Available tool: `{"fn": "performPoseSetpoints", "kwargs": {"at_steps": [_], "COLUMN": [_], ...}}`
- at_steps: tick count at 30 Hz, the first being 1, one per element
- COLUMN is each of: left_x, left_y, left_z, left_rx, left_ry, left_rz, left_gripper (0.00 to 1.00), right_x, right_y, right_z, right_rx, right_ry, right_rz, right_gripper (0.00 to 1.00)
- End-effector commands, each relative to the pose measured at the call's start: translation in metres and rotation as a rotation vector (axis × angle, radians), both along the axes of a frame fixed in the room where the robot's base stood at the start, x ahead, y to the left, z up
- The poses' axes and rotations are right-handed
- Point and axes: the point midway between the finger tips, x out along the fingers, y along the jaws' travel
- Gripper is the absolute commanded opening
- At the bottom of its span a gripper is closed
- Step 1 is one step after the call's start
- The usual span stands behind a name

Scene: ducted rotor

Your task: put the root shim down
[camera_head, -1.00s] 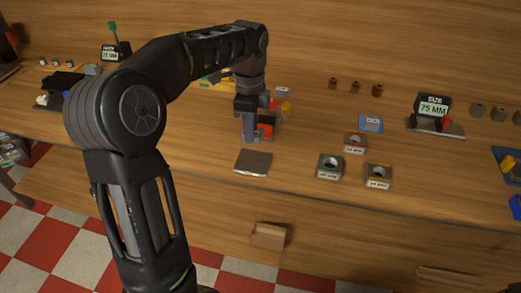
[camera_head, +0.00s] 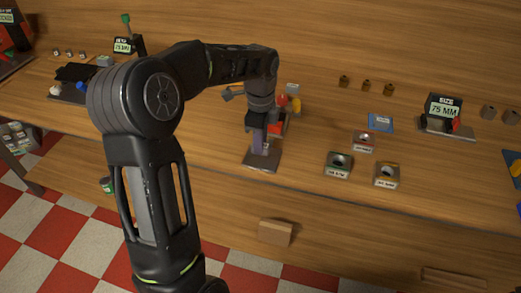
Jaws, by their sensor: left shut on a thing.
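My left gripper (camera_head: 263,148) points down over a flat dark grey plate (camera_head: 262,162) near the front edge of the wooden bench. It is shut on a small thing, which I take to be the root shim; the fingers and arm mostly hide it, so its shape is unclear. The fingertips overlap the back part of the plate in the picture. I cannot tell whether the held piece touches the plate. My right gripper is out of view.
Red and yellow pieces (camera_head: 296,104) stand just behind my left gripper. To the right are several labelled square blocks with holes (camera_head: 338,165), a blue card (camera_head: 381,122) and a "75 MM" display (camera_head: 443,108). Bare bench lies between the plate and the blocks.

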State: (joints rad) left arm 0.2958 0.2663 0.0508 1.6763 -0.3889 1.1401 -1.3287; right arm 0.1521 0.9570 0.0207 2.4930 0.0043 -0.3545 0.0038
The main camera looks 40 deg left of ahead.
Motion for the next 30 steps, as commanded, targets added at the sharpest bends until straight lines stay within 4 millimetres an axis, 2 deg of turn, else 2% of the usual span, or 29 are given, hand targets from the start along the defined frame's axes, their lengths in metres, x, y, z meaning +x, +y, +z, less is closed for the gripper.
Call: {"fn": "performPoseSetpoints", "kwargs": {"at_steps": [5, 15, 26, 27, 30], "left_x": [0.000, 0.000, 0.000, 0.000, 0.000], "left_y": [0.000, 0.000, 0.000, 0.000, 0.000], "left_z": [-0.001, -0.037, -0.042, -0.040, -0.040], "left_rx": [0.000, 0.000, 0.000, 0.000, 0.000], "left_ry": [0.000, 0.001, 0.000, 0.000, 0.000], "left_rz": [0.000, 0.000, 0.000, 0.000, 0.000], "left_gripper": [0.00, 0.00, 0.00, 0.25, 0.33], "right_x": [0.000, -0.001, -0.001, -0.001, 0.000], "right_y": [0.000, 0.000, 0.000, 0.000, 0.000], "right_z": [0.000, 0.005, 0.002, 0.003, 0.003], "right_rx": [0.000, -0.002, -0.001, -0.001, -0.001], "right_ry": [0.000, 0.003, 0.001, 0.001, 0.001], "right_rz": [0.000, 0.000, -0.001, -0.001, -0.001], "right_gripper": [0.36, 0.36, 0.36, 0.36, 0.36]}}
